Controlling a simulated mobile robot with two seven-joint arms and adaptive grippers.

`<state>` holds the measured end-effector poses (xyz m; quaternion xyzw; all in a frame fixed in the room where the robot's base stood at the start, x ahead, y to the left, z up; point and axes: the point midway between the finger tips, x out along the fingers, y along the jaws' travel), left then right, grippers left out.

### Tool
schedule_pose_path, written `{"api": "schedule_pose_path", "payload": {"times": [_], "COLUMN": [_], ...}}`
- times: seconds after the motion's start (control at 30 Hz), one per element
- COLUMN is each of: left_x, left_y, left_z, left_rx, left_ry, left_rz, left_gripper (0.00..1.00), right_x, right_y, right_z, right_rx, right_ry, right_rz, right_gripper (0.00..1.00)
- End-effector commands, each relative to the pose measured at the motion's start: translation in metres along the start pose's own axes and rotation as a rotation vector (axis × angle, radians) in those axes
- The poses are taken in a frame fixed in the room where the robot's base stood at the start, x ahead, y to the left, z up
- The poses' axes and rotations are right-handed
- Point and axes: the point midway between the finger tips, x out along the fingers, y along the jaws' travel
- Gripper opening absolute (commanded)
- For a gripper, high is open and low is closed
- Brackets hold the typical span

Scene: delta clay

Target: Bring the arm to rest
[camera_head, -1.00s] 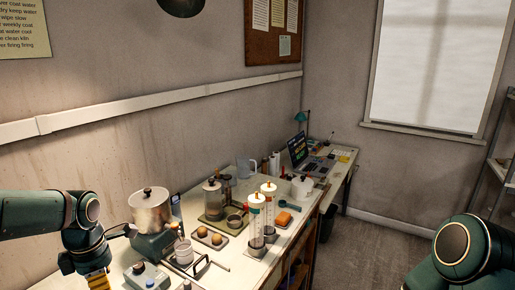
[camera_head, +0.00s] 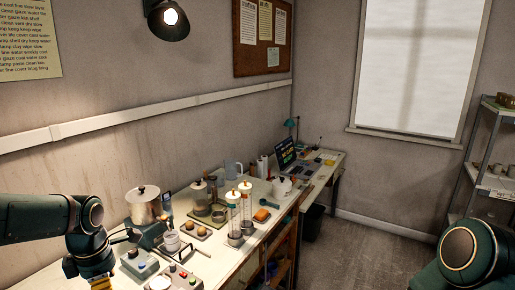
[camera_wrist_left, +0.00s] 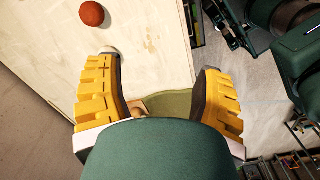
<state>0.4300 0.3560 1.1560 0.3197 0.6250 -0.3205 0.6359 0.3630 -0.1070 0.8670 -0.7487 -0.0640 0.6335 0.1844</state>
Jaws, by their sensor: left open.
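My left arm comes in from the left in the head view. Its gripper, with yellow fingers (camera_head: 84,272), is low at the bottom left, over the near end of the workbench (camera_head: 55,281) and cut off by the picture edge. In the left wrist view the left gripper (camera_wrist_left: 160,62) has its fingers wide apart with nothing held. A pale tabletop (camera_wrist_left: 150,45) lies beyond the fingers, and an olive-green surface (camera_wrist_left: 172,108) shows between them. Part of my right arm shows at the bottom right; its gripper is out of view.
Tall clear cylinders (camera_head: 234,220) stand farther along. A reddish ball (camera_wrist_left: 92,13) lies on the tabletop. A shelf (camera_head: 491,180) stands at right.

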Motion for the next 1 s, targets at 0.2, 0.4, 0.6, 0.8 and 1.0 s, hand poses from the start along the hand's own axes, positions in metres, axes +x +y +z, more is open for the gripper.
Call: {"api": "schedule_pose_path", "payload": {"times": [0.2,0.4,0.6,0.8,1.0], "left_x": [0.106,0.202,0.289,0.356,0.388], "left_y": [-0.023,-0.065,-0.122,-0.183,-0.218], "left_z": [0.059,0.108,0.141,0.153,0.152], "left_rx": [0.448,0.892,1.331,1.72,1.964], "left_ry": [-0.102,-0.215,-0.305,-0.339,-0.325], "left_rz": [-0.021,0.011,0.092,0.193,0.265], "left_gripper": [0.68,0.68,0.68,0.68,0.68], "right_x": [0.023,0.043,0.064,0.083,0.093], "right_y": [0.008,0.016,0.023,0.03,0.034], "right_z": [0.008,0.015,0.023,0.03,0.034], "right_rx": [-0.005,-0.008,-0.012,-0.015,-0.018], "right_ry": [-0.013,-0.026,-0.038,-0.05,-0.058], "right_rz": [0.0,0.0,0.0,0.001,0.001], "right_gripper": [0.8,0.8,0.8,0.8,0.8]}}
